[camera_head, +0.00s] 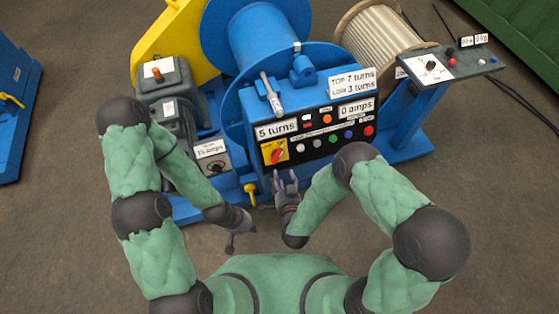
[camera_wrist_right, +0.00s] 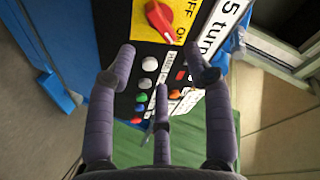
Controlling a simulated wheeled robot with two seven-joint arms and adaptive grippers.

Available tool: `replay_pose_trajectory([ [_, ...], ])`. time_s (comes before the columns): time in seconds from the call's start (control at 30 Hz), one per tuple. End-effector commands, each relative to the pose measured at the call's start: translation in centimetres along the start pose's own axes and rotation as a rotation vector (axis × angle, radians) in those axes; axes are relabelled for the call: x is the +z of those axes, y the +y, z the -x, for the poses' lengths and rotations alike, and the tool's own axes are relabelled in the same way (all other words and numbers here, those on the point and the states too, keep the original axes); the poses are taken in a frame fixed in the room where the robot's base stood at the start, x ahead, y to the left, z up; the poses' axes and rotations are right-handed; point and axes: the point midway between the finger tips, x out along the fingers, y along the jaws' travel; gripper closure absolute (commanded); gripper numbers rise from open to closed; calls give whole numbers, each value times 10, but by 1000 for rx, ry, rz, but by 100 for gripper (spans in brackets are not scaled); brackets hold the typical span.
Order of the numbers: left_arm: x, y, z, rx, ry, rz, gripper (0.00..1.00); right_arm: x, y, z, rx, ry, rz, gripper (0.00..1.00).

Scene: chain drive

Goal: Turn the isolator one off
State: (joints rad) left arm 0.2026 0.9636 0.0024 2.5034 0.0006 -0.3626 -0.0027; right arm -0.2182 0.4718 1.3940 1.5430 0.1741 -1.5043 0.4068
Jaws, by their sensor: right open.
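The isolator is a red rotary knob (camera_head: 276,156) on a yellow plate, at the left of the blue machine's black control panel (camera_head: 318,143). In the right wrist view the red knob (camera_wrist_right: 162,20) is at the top, and its plate reads OFF and ON. The knob lies slanted, its lower end towards ON. My right gripper (camera_head: 284,178) is just below the panel's left part, close to the knob but apart from it. Its fingers (camera_wrist_right: 160,60) are spread and empty in the right wrist view. My left gripper (camera_head: 231,243) hangs lower left, away from the panel; its jaws are too small to judge.
Several coloured buttons (camera_head: 332,139) sit beside the isolator. A yellow-handled valve (camera_head: 250,190) sticks out at lower left of the panel. A grey box with a black knob (camera_head: 216,167) stands left. A side console (camera_head: 446,65) is at right. The floor in front is clear.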

Motion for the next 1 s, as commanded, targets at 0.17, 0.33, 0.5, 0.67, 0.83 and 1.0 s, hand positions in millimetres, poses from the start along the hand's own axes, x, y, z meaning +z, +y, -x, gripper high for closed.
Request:
replay_pose_trajectory([
  [0.17,0,-3,-9,0,0,0,100,1,2,-28,0,1,0,48],
  [0.33,-1,-6,-17,0,0,0,100,2,2,-58,0,-1,0,48],
  [0.5,-1,-8,-23,0,0,0,100,2,2,-83,1,-2,1,48],
  [0.67,-1,-9,-26,0,0,0,100,1,1,-96,1,-3,1,48],
  [0.83,-1,-9,-26,0,0,0,100,1,1,-100,2,-3,1,48],
  [1.0,-1,-9,-26,0,0,0,100,1,1,-100,2,-3,1,48],
])
